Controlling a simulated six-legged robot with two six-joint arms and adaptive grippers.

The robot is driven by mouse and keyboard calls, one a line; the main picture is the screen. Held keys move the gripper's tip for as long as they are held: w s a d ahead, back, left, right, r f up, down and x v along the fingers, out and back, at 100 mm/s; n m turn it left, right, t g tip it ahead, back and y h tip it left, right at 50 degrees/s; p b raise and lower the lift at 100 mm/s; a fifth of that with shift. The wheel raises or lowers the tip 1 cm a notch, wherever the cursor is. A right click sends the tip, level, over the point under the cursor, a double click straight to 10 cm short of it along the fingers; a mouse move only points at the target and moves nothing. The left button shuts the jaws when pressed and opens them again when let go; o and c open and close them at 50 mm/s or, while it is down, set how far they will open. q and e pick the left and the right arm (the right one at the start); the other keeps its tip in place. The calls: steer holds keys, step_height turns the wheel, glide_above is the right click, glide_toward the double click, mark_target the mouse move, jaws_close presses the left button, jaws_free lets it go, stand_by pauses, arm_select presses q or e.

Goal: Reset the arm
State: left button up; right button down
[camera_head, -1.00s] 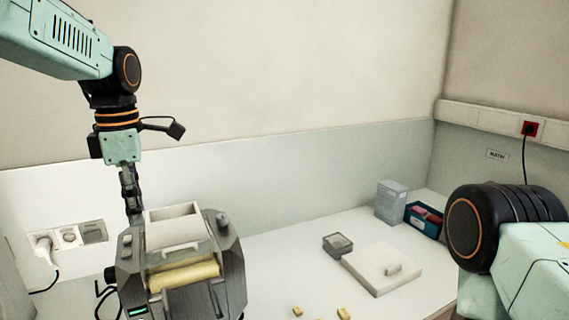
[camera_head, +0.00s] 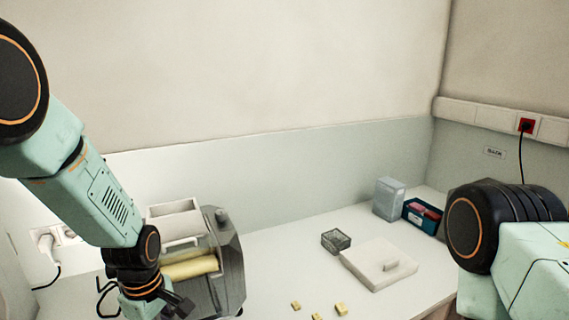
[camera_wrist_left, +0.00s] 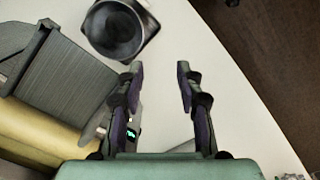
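The mill (camera_head: 228,262), grey with cream rollers and a white hopper (camera_head: 175,220), is partly hidden by my left arm. It also shows at the left of the wrist view (camera_wrist_left: 65,85). Only part of my right arm shows at the right of the head view; its gripper is out of view.
A dark round container (camera_wrist_left: 118,32) stands beyond the left fingers. On the white table (camera_head: 290,265) are a white lidded block (camera_head: 378,265), a small grey box (camera_head: 336,240), a blue box (camera_head: 422,217), a pale container (camera_head: 389,198) and several yellow pieces (camera_head: 340,309).

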arm_select(q)
steer(key=s+f+m, duration=0.7)
steer(key=s+f, duration=0.6)
steer(key=s, duration=0.3)
steer(key=s+d+f+m, duration=0.1)
steer(key=s+f+m, duration=0.2)
steer(key=s+m, duration=0.75)
step_height(320, 180, down, 24)
steer(key=s+n+b, duration=0.2)
steer(key=n+b, duration=0.1)
steer(key=b, duration=2.2)
steer(key=shift+s+f+n, duration=0.2)
steer(key=shift+s+n, duration=0.1)
steer(key=shift+n, duration=0.05)
